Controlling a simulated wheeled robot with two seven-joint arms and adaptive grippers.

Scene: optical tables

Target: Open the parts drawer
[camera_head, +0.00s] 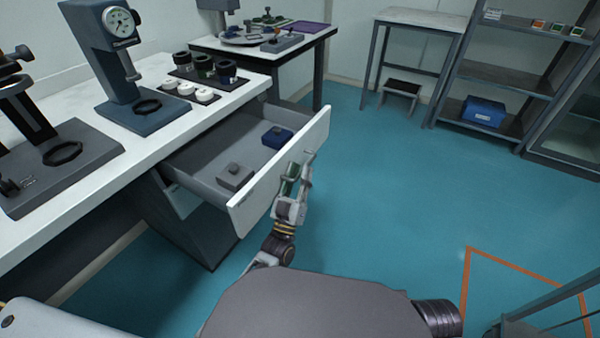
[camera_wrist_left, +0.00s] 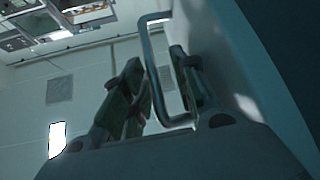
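The parts drawer (camera_head: 213,160) under the white bench stands pulled well out, and its grey inside shows. Its white front panel (camera_head: 285,170) faces right. My left gripper (camera_head: 299,172) is at the outer face of this panel, by the handle. In the left wrist view the metal bar handle (camera_wrist_left: 155,70) passes between the two green-padded fingers of my left gripper (camera_wrist_left: 160,88). One finger is inside the handle loop and the other outside. A gap shows between the bar and the inner finger, so the gripper looks open around the handle. My right gripper is out of view.
A grey block (camera_head: 235,177) and a blue block (camera_head: 277,137) lie in the drawer. A dial gauge stand (camera_head: 120,60) and small round parts stand on the bench (camera_head: 160,130). A second table (camera_head: 290,50) is behind. The blue-green floor (camera_head: 400,190) to the right is clear.

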